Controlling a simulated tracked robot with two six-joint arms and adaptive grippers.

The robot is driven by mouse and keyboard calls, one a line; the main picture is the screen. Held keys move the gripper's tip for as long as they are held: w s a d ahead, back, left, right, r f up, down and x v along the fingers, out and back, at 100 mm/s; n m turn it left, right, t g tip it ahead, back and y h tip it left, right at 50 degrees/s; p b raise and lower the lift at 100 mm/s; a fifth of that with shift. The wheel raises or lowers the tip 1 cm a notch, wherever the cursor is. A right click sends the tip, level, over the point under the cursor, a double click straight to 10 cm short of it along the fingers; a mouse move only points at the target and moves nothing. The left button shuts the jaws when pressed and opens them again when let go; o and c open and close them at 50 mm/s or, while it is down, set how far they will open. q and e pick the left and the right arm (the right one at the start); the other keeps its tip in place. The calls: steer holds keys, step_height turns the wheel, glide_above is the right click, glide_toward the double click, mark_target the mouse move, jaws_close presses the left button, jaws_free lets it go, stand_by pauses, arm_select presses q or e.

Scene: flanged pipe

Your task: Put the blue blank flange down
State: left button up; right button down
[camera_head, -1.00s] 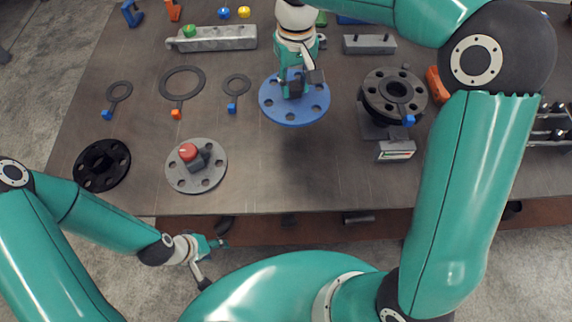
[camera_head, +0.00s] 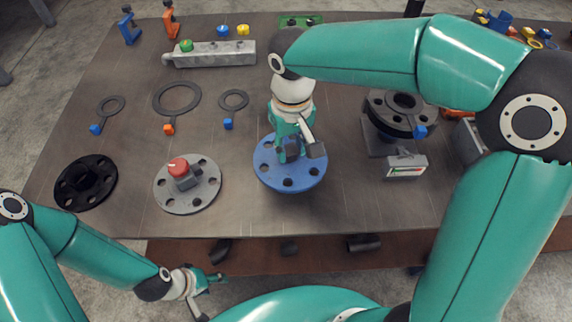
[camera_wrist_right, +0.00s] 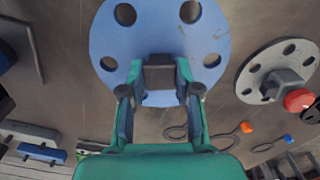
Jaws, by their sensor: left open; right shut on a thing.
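The blue blank flange (camera_head: 290,180) is a round disc with bolt holes, over the middle front of the table. My right gripper (camera_head: 297,154) is above it and shut on the dark block (camera_wrist_right: 160,74) at its centre. In the right wrist view the blue flange (camera_wrist_right: 160,25) lies flat beyond the fingers. It looks level and close to the table; I cannot tell whether it touches. My left gripper (camera_head: 208,285) is open and empty, low in front of the table's near edge.
A grey flange (camera_head: 205,195) with a red knob lies left of the blue one, a black flange (camera_head: 85,183) farther left. Ring gaskets (camera_head: 176,98) lie behind. A black flanged pipe (camera_head: 402,110) stands at the right. Bare table surrounds the blue flange.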

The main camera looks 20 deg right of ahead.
mark_target(290, 164)
steer(key=shift+f, duration=3.1)
steer(key=c, duration=0.8)
jaws_free()
steer(key=shift+f, duration=0.1)
step_height(290, 164, up, 12)
steer(key=shift+r, duration=0.1)
